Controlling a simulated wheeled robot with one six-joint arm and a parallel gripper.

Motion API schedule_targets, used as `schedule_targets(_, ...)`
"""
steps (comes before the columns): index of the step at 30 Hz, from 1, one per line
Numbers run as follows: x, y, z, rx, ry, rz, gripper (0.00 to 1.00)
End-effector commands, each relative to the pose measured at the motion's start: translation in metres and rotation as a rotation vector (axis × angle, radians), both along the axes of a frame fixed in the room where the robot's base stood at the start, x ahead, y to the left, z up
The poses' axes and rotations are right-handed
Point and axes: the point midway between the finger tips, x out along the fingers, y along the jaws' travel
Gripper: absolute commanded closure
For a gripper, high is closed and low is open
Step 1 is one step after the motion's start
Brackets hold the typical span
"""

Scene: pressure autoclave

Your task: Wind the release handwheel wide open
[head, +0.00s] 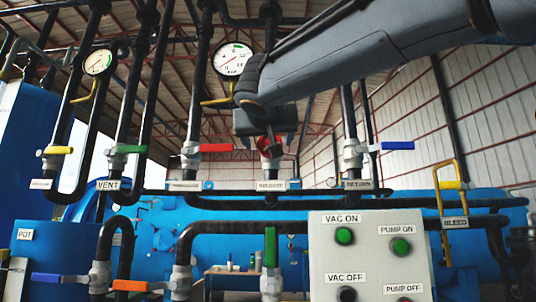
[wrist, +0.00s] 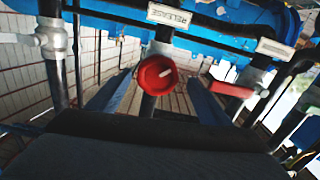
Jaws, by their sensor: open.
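The red release handwheel (head: 272,152) sits on a vertical pipe above a label reading RELEASE (head: 271,185). In the head view it is partly hidden behind my gripper (head: 268,138). In the wrist view the handwheel (wrist: 157,75) is a red round cap with a pale mark, and its label (wrist: 168,16) shows above it. My gripper (wrist: 158,90) is open, with one finger on each side of the handwheel and visible gaps between. I cannot tell how far the fingertips are from it in depth.
A red lever valve (head: 215,148) stands just left and a blue lever valve (head: 395,146) to the right. The wrist view shows a red lever (wrist: 231,89) close to one finger. Gauges (head: 233,60), vertical pipes and a control box (head: 370,270) surround the spot.

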Motion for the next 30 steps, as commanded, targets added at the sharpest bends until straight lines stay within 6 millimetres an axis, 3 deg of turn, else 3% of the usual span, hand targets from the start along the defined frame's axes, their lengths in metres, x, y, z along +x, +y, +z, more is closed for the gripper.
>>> schedule_targets(10, 0.053, -0.006, -0.001, -0.003, 0.004, -0.007, 0.28)
schedule_targets(23, 0.064, -0.004, -0.002, -0.002, 0.004, -0.002, 0.28)
schedule_targets(30, 0.063, -0.003, -0.002, -0.002, 0.004, -0.001, 0.67)
